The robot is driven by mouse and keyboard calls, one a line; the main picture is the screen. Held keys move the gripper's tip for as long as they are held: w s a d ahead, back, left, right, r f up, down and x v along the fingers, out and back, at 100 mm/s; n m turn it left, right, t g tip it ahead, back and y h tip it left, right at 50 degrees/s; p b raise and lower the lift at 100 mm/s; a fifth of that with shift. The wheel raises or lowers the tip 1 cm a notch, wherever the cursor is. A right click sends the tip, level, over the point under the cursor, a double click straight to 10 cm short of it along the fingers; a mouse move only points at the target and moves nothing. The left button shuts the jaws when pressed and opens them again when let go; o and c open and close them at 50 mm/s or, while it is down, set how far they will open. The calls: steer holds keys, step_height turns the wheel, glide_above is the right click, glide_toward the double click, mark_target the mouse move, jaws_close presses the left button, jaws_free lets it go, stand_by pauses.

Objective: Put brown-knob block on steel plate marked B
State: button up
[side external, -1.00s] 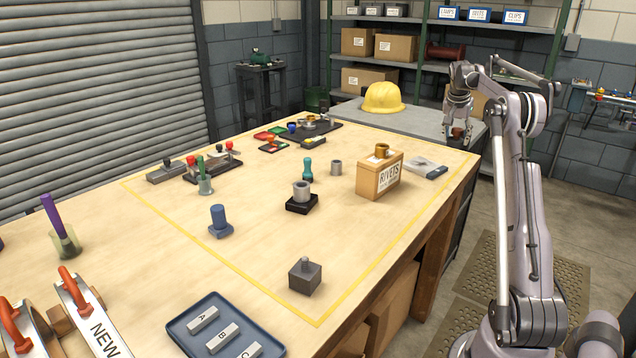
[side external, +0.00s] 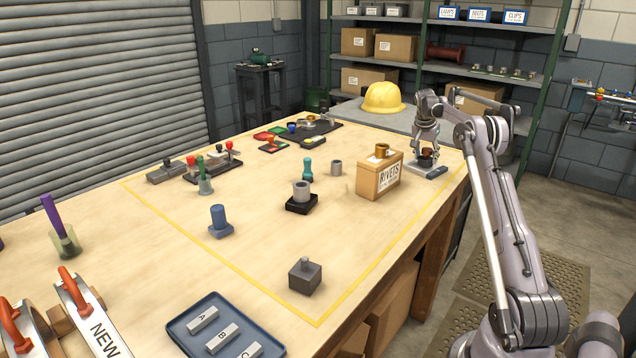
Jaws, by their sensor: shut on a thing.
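My gripper (side external: 427,150) is at the far right of the table, behind and to the right of the RIVETS box. It is shut on a small dark brown piece (side external: 427,158), held over or on a flat grey item (side external: 427,172); I cannot tell whether they touch. The fingers partly hide the piece, so its full shape is unclear. The steel plate marked B (side external: 222,339) lies between plate A (side external: 203,319) and plate C (side external: 243,352) in a blue tray (side external: 180,325) at the near edge. Plate B's top is bare.
The RIVETS box (side external: 377,182) with a brass-coloured ring (side external: 382,150) stands left of my gripper. A grey knobbed block (side external: 305,276), a blue knobbed block (side external: 219,223) and a black block with a grey ring (side external: 301,203) stand on the table. The table's front middle is mostly clear.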

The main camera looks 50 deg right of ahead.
steer(key=shift+f, duration=0.1)
steer(key=o, duration=1.4)
